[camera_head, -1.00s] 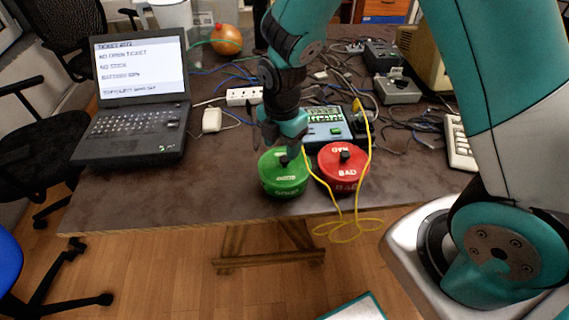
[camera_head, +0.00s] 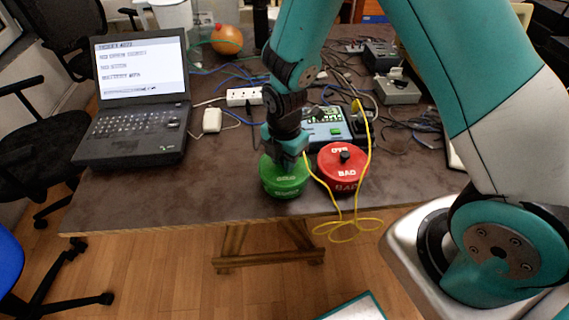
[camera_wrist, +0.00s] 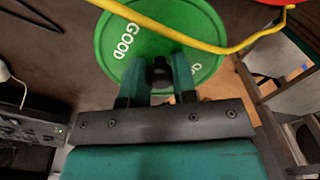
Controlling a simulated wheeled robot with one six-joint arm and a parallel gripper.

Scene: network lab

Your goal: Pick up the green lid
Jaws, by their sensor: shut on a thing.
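The green lid (camera_head: 283,172) sits on top of a green round container (camera_head: 286,190) near the table's front edge. In the wrist view the lid (camera_wrist: 120,45) shows the word GOOD and a dark knob (camera_wrist: 159,74) at its centre. My gripper (camera_wrist: 158,70) is above the lid with its two fingers on either side of the knob, shut on it. In the head view my gripper (camera_head: 290,152) hides the knob. No gap shows between lid and container.
A red container marked BAD (camera_head: 342,168) stands close to the right. A yellow cable (camera_head: 367,150) loops past it and over the edge, and crosses the wrist view near the fingers. A device (camera_head: 328,127) lies behind. A laptop (camera_head: 135,110) stands at left.

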